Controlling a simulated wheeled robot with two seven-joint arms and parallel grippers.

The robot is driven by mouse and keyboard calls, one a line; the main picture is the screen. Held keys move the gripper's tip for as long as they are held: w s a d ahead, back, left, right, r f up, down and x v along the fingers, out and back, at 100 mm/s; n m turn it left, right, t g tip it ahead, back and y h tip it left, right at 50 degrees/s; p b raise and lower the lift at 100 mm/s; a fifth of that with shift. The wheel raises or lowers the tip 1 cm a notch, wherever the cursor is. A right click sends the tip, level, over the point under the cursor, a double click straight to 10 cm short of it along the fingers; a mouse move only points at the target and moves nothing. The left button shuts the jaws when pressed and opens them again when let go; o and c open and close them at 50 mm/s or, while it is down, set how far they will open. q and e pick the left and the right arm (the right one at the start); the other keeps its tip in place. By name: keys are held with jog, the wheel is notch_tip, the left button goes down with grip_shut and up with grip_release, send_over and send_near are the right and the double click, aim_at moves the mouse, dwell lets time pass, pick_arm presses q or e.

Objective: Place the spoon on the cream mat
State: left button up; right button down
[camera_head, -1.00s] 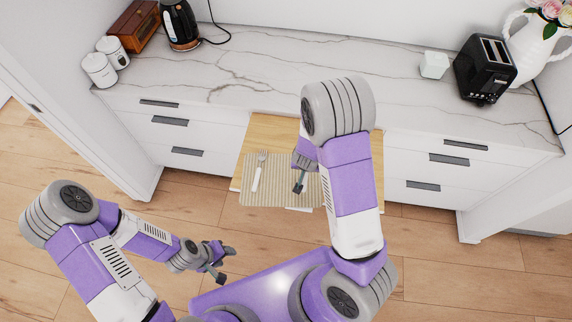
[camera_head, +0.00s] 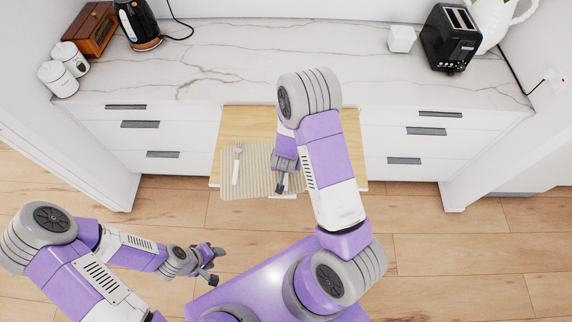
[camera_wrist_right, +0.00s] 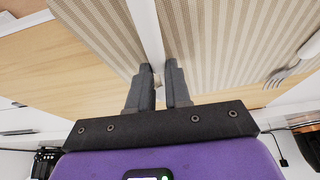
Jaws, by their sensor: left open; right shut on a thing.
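The cream mat (camera_head: 228,186) is a beige striped placemat on a wooden pull-out board. It also shows in the right wrist view (camera_wrist_right: 225,50). My right gripper (camera_head: 281,187) is over the mat's right part, near its front edge. In the right wrist view my right gripper (camera_wrist_right: 158,78) is shut on the spoon's white handle (camera_wrist_right: 147,25), which runs between its fingers with mat on both sides. I cannot tell whether the spoon touches the mat; its bowl is not clearly visible. My left gripper (camera_head: 215,266) is open and empty, over the floor left of my base.
A fork (camera_head: 237,165) with a white handle lies on the mat's left part. The wooden board (camera_head: 245,118) is bare behind the mat. On the marble counter (camera_head: 230,70) behind stand a kettle (camera_head: 137,25), canisters (camera_head: 65,65) and a toaster (camera_head: 450,38).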

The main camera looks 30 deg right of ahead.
jog(key=c, duration=1.1)
grip_release()
jog(key=shift+f, duration=0.1)
jog(key=shift+o, duration=0.2)
jog(key=shift+r+p, duration=0.3)
jog(key=shift+r, duration=0.05)
jog(key=p+v, duration=0.3)
jog(key=v, duration=0.9)
jog(key=s+a+f+n+g+y, duration=0.3)
jog(key=s+a+f+y, duration=0.3)
jog(key=s+a+f, duration=0.5)
jog(key=a, duration=0.2)
jog(key=shift+s+a+f+n+g+y, duration=0.25)
jog(key=shift+s+a+n+g+y, duration=0.05)
jog(key=shift+s+a+n, duration=0.1)
notch_tip(320, 180, down, 15)
jog(key=b, duration=1.4)
jog(key=shift+f+b, duration=0.15)
jog(key=shift+b, duration=0.25)
